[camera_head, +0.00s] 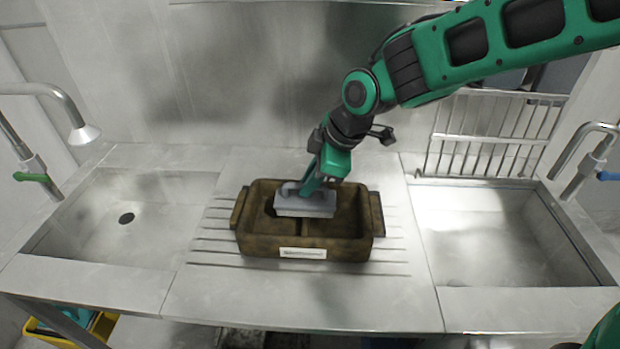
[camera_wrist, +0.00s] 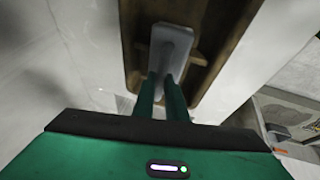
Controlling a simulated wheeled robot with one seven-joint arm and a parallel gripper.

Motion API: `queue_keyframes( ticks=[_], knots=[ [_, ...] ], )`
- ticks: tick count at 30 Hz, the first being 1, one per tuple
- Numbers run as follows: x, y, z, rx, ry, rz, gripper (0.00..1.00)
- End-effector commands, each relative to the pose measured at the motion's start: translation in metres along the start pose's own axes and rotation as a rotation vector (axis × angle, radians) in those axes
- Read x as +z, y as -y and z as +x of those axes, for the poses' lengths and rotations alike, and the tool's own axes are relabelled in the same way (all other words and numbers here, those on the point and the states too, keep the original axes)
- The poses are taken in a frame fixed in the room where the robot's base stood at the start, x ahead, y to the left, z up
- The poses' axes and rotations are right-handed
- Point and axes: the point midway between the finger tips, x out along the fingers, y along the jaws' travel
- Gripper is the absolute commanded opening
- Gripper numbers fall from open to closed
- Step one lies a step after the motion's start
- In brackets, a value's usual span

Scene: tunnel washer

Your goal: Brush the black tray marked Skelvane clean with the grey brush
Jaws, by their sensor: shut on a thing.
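The tray (camera_head: 305,248) stands on the ribbed drainboard between the two sinks. It looks brown and soiled rather than black, with a divider inside and a handle at each end. A white label is on its front wall; its text is too small to read. Contact between the bristles and the tray floor is hidden.
An empty sink basin (camera_head: 130,225) with a tap (camera_head: 84,133) is on the left. Another sink basin (camera_head: 500,235) is on the right, with a wire rack (camera_head: 495,135) behind it. The drainboard (camera_head: 300,300) in front of the tray is clear. A yellow crate (camera_head: 45,335) is below left.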

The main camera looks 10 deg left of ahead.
Motion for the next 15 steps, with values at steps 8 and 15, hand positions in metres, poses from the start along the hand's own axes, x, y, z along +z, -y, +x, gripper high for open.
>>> queue_keyframes(
  ticks=[8, 15],
  knots=[
    [0.0023, 0.0011, 0.0052, 0.000, 0.000, 0.000, 0.00],
    [0.0035, 0.0015, 0.0083, 0.001, -0.001, 0.000, 0.00]
  ],
)
